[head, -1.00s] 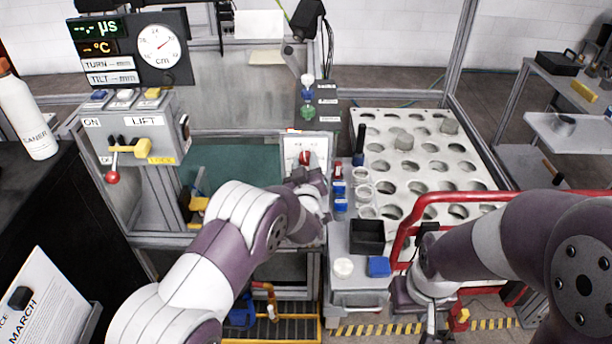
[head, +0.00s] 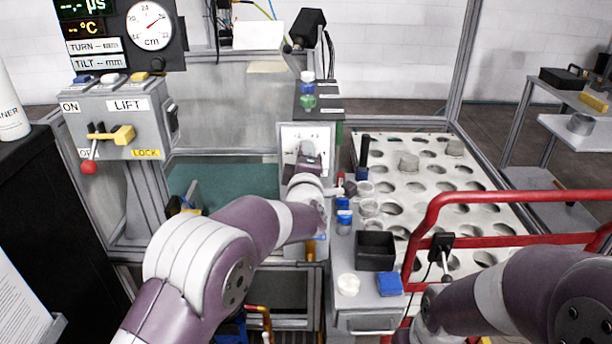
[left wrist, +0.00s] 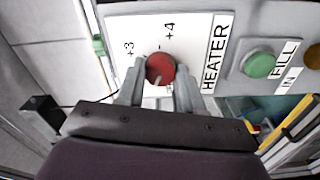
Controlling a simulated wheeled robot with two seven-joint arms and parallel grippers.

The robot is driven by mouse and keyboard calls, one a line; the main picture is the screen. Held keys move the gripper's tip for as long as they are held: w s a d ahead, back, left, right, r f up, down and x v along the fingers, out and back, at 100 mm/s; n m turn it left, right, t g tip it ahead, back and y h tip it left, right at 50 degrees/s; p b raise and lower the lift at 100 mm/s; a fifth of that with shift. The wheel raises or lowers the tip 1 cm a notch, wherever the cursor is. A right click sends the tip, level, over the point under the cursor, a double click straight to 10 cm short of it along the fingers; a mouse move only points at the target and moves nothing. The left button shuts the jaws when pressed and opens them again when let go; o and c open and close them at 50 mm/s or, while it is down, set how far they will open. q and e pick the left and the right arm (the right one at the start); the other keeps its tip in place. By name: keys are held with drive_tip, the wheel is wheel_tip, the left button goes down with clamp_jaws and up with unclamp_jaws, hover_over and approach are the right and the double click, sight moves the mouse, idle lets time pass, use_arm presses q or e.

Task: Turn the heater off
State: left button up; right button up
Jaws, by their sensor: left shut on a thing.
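The heater knob (left wrist: 160,68) is red and round with a pale pointer line. It sits on a white panel (left wrist: 203,37) beside the word HEATER, with +3 and +4 marks near it in the left wrist view. My left gripper (left wrist: 161,85) is shut on the knob, one finger on each side. In the head view my left gripper (head: 308,150) covers the knob, and only the panel's upper part (head: 305,130) shows. My right arm reaches in from the right, but its gripper is out of view.
A green button (left wrist: 259,64) sits beside the HEATER label. A lift box (head: 120,122) with a red-ended lever stands at left. A black bin (head: 375,250), small jars and a perforated table (head: 480,205) lie right of my left arm. A red rail (head: 425,222) crosses near my right arm.

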use_arm(q)
drive_tip(key=n+b, duration=0.1)
drive_tip(key=b, duration=0.1)
drive_tip(key=n+b, duration=0.2)
drive_tip(key=shift+f+n+b, duration=0.3)
drive_tip(key=shift+f, duration=0.1)
drive_tip(key=shift+r+n+b, duration=0.15)
drive_tip(key=shift+n+b, duration=0.55)
drive_tip(key=o, duration=1)
drive_tip(key=shift+a, duration=0.1)
drive_tip(key=shift+s+r, duration=0.1)
drive_tip(key=shift+s, duration=0.1)
drive_tip(key=s, duration=1.2)
drive_tip(key=shift+s+b, duration=0.25)
drive_tip(key=shift+b, duration=0.05)
